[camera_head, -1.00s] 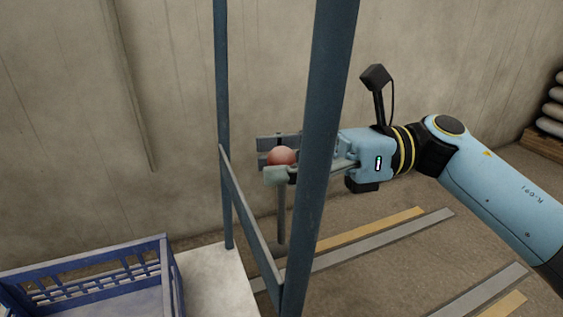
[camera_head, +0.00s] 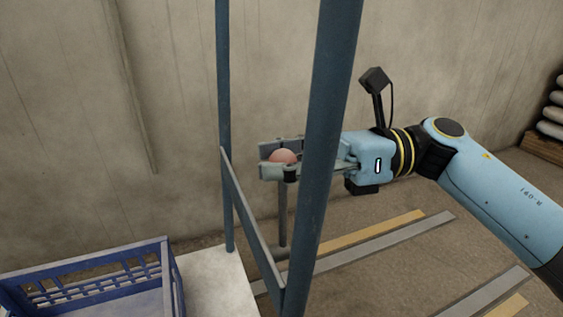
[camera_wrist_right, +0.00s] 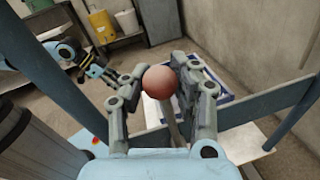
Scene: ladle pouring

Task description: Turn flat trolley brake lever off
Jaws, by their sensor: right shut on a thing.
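The brake lever has a reddish ball knob (camera_head: 284,157) on top of a thin grey upright rod (camera_head: 283,215), outside the trolley's blue frame (camera_head: 246,215). My right gripper (camera_head: 276,160) is shut on the knob, one finger on each side. In the right wrist view the knob (camera_wrist_right: 159,81) sits between the two fingers of my right gripper (camera_wrist_right: 157,88), with the rod running down below it. A blue trolley post partly covers my right gripper in the head view. My left gripper (camera_wrist_right: 108,76) shows small at the left of the right wrist view; its jaw opening is unclear.
A blue crate (camera_head: 165,262) stands on the trolley's white deck (camera_head: 222,285). The upright blue post (camera_head: 322,140) stands close in front of my right gripper. A wall is behind. Yellow and grey strips mark the floor; stacked sacks (camera_head: 551,115) lie at far right.

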